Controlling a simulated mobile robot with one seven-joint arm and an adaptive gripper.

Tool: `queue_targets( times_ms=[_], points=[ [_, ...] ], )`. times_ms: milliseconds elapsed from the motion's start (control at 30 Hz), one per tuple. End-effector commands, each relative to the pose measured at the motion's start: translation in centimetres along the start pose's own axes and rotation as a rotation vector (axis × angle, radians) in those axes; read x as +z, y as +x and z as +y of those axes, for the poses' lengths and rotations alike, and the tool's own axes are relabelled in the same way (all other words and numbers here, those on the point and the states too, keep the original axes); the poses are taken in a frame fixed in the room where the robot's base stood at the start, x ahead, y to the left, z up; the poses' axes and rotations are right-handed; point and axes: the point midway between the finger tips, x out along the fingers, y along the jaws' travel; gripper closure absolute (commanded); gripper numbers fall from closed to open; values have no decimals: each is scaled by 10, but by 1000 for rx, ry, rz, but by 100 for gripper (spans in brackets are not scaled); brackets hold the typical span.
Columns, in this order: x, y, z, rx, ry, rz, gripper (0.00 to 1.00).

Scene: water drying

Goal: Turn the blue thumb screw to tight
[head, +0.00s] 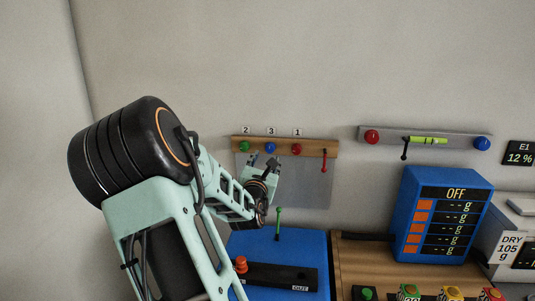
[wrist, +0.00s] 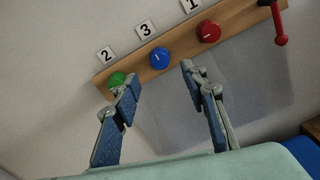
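A round blue knob (wrist: 160,58) with a white mark line sits on a wooden rail, under a label "3", in the wrist view. It also shows in the head view (head: 270,148). Another blue knob (head: 482,143) is at the right end of a grey rail. I cannot tell from looks alone which one is the thumb screw. My gripper (wrist: 159,78) is open and empty, its fingers pointing at the wooden rail. The "3" knob appears between and beyond the fingertips, apparently untouched. In the head view my gripper (head: 263,162) is just below the rail.
A green knob (wrist: 117,79), partly behind the left finger, and a red knob (wrist: 208,32) flank the "3" knob. A red lever (wrist: 280,25) hangs at the rail's right. Below stand a blue box (head: 440,215) and a green-topped lever (head: 279,222).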

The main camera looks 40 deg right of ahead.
Motion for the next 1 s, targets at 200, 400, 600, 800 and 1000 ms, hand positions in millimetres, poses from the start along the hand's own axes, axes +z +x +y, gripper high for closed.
queue_targets(
  times_ms=[200,400,600,800,1000],
  points=[
    [1,38,-1,-2,1,-1,60],
    [0,59,0,0,2,0,60],
    [0,66,0,-1,2,1,60],
    [0,66,0,-1,2,1,60],
    [0,66,0,-1,3,1,80]
  ],
)
